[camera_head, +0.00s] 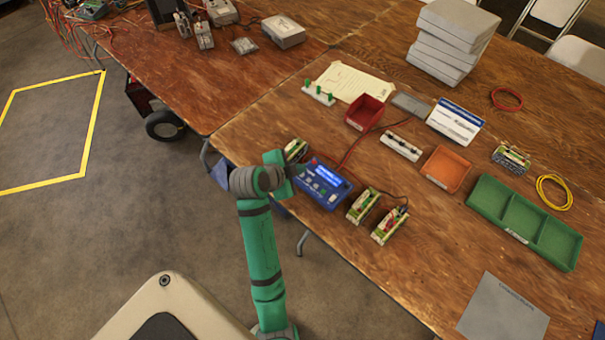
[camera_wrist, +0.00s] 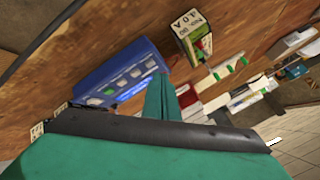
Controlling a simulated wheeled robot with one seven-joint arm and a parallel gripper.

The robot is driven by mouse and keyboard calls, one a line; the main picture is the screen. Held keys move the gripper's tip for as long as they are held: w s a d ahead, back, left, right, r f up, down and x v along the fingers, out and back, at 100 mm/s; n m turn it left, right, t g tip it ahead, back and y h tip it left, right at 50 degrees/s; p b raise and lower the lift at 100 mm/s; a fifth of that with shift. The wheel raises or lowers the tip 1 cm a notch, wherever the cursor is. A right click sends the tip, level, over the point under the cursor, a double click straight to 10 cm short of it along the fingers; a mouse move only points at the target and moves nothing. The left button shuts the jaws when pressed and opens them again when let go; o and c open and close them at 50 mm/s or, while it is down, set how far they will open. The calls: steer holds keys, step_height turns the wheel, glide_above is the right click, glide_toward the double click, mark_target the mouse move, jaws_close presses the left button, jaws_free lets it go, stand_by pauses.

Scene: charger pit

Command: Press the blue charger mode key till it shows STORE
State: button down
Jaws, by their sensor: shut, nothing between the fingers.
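The blue charger (camera_head: 341,195) lies near the front edge of the wooden table, with a lit blue screen (camera_head: 328,172) and several small keys on its face. The screen's text is too small to read, so the mode cannot be told. In the wrist view the charger (camera_wrist: 95,80) is at the upper left, its keys and part of its lit screen showing. My gripper (camera_head: 297,170) is over the charger's left side in the head view, partly covering it. In the wrist view my gripper (camera_wrist: 160,78) has its green fingers together, empty, beside the charger. Contact with a key cannot be told.
Battery packs stand close around the charger: one (camera_head: 295,150) behind and two (camera_head: 363,206) (camera_head: 389,226) to its right. Cables run on the table. A red bin (camera_head: 365,112), orange tray (camera_head: 446,169) and green tray (camera_head: 525,219) are farther right. Bare wood lies in front of them.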

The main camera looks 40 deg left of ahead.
steer(key=shift+d+f, duration=0.1)
steer(key=shift+f, duration=0.2)
steer(key=shift+s+a+f, duration=0.15)
steer(key=shift+a, duration=0.1)
steer(key=shift+d+f, duration=0.1)
steer(key=shift+f, duration=0.25)
stand_by(0.8)
steer(key=shift+d, duration=0.1)
steer(key=shift+r, duration=0.8)
